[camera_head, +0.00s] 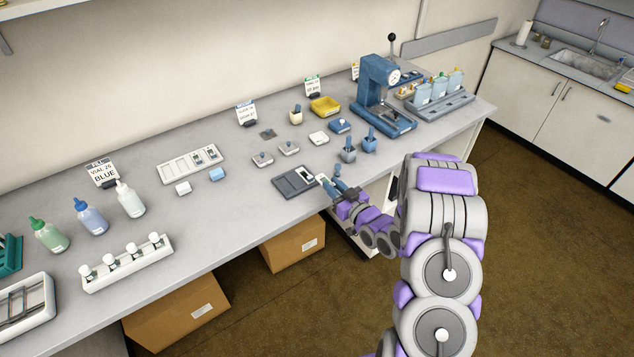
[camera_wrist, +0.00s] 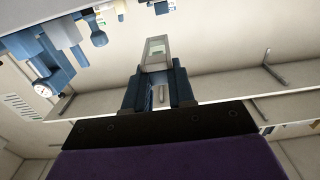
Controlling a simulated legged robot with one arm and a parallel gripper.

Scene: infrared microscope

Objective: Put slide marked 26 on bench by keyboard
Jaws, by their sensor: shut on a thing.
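My gripper (camera_head: 338,184) is at the front edge of the bench, shut on a pale flat slide (camera_head: 323,179). In the wrist view the slide (camera_wrist: 154,52) sticks out beyond the two blue fingers (camera_wrist: 158,88), with a pale greenish patch on it. Its marking cannot be read. The slide is just right of a dark grey slide tray (camera_head: 290,186); I cannot tell whether they touch. A white slide holder (camera_head: 177,170) with several slots stands farther back left. I make out no keyboard in either view.
The bench (camera_head: 232,225) has clear top left of the grey tray. Small blocks and dishes stand behind it, blue holders (camera_head: 348,155) to its right, and a blue press-like instrument (camera_head: 376,85) farther back. Bottles and a white rack (camera_head: 128,268) are at left. Cardboard boxes (camera_head: 290,247) sit below.

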